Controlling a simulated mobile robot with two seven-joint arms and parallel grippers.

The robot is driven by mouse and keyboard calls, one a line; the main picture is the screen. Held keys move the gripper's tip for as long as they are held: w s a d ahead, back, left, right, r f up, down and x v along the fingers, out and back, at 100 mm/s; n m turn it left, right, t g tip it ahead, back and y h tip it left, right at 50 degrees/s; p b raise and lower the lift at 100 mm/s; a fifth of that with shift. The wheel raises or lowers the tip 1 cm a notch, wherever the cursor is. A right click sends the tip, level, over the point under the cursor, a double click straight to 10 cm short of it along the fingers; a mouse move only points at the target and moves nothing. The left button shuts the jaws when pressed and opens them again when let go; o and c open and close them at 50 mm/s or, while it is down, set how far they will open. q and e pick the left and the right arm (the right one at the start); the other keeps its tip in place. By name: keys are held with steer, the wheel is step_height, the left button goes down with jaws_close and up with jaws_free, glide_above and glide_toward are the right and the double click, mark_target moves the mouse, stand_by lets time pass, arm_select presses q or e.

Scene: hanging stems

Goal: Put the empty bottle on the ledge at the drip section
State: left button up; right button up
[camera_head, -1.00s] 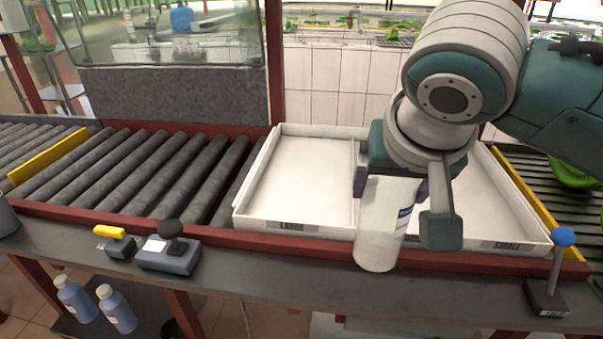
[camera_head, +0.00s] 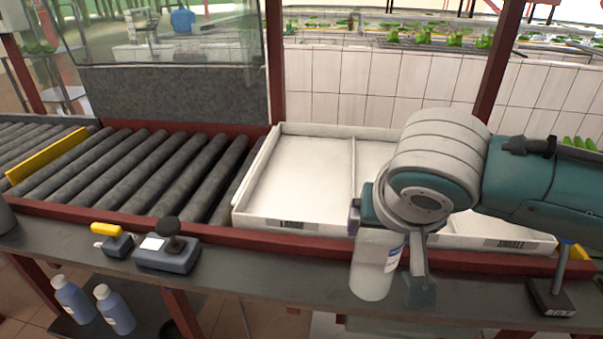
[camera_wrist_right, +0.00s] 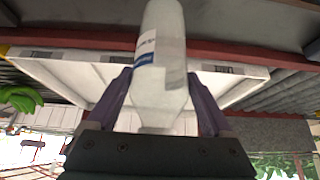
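A translucent white bottle (camera_head: 372,268) with a blue-and-white label is held by my right gripper (camera_head: 382,222) over the grey ledge (camera_head: 300,288) in front of the tray. In the right wrist view the bottle (camera_wrist_right: 160,75) sits between the two purple fingers of the right gripper (camera_wrist_right: 163,100), which close on its neck end. The bottle looks roughly upright in the head view. I cannot tell whether its base touches the ledge. My left gripper is not in view. I cannot make out which stretch of ledge is the drip section.
A white two-compartment tray (camera_head: 262,219) lies behind the ledge. Grey rollers (camera_head: 150,170) run to its left. A control box with a black knob (camera_head: 170,252) and a yellow-handled switch (camera_head: 112,238) stand on the ledge. A blue-knobbed lever (camera_head: 556,285) stands at right. Blue bottles (camera_head: 114,310) stand below.

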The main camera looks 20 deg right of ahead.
steer(key=shift+o, duration=0.9)
steer(key=p+v, duration=0.3)
steer(key=v, duration=0.9)
steer(key=s+a+f+n+g+y, duration=0.1)
steer(key=s+f+n, duration=0.1)
steer(key=s+n, duration=0.2)
steer(key=s+a+f+n+g+y, duration=0.1)
steer(key=s+f+n+y, duration=0.1)
steer(key=s, duration=0.8)
steer(key=shift+s+a+f+n+y, duration=0.3)
steer(key=shift+f+n, duration=0.3)
steer(key=shift+n, duration=0.5)
